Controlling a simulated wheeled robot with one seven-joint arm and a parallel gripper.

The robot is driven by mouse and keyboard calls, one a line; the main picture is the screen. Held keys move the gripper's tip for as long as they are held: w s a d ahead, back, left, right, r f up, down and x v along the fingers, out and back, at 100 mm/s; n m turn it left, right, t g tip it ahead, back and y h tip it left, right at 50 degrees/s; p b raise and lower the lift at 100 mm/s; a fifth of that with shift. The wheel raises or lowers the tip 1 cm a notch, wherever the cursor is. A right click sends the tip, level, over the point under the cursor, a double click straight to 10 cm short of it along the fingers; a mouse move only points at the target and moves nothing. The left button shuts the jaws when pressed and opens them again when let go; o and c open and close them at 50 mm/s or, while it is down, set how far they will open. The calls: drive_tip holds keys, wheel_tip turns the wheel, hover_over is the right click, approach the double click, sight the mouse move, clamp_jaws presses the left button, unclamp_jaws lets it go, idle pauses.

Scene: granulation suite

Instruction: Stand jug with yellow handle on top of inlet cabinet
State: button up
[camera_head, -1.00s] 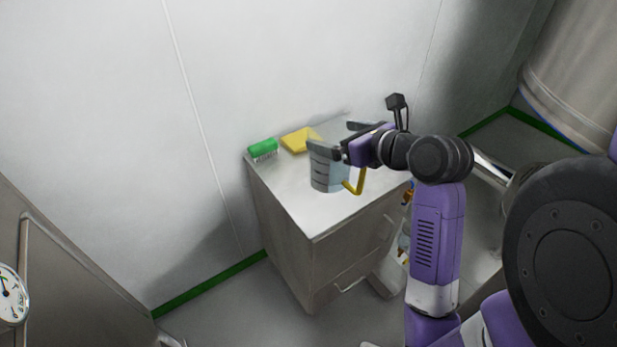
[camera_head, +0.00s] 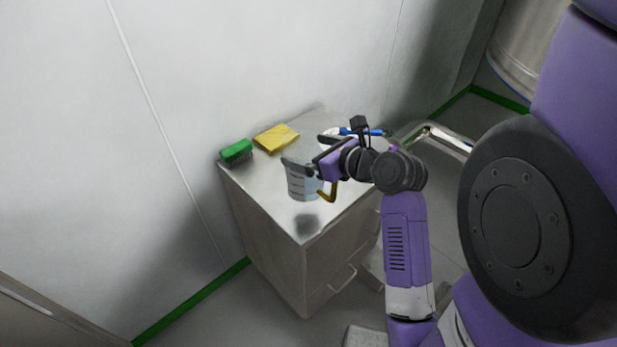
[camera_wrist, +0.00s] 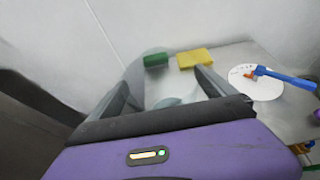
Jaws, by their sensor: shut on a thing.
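The clear jug with the yellow handle (camera_head: 302,184) is upright, with dark markings on its side. My gripper (camera_head: 308,153) is shut on it near the rim. The jug hangs above the top of a grey drawer cabinet (camera_head: 262,196), with a dark shadow below it near the front corner. I cannot tell whether this is the inlet cabinet. In the wrist view the jug (camera_wrist: 158,66) shows faintly between the fingers of my gripper (camera_wrist: 168,80); its lower part is hidden.
A green brush (camera_head: 236,151) and a yellow sponge (camera_head: 277,138) lie along the cabinet's back edge. A white disc (camera_wrist: 250,86) with a blue-handled tool (camera_wrist: 287,78) lies right of the sponge. The wall (camera_head: 230,60) is close behind. A large metal vessel (camera_head: 520,50) stands at upper right.

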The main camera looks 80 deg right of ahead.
drive_tip(key=shift+f+b, duration=0.5)
drive_tip(key=shift+f, duration=3.55)
drive_tip(key=o, duration=1.7)
drive_tip(key=shift+f, duration=0.1)
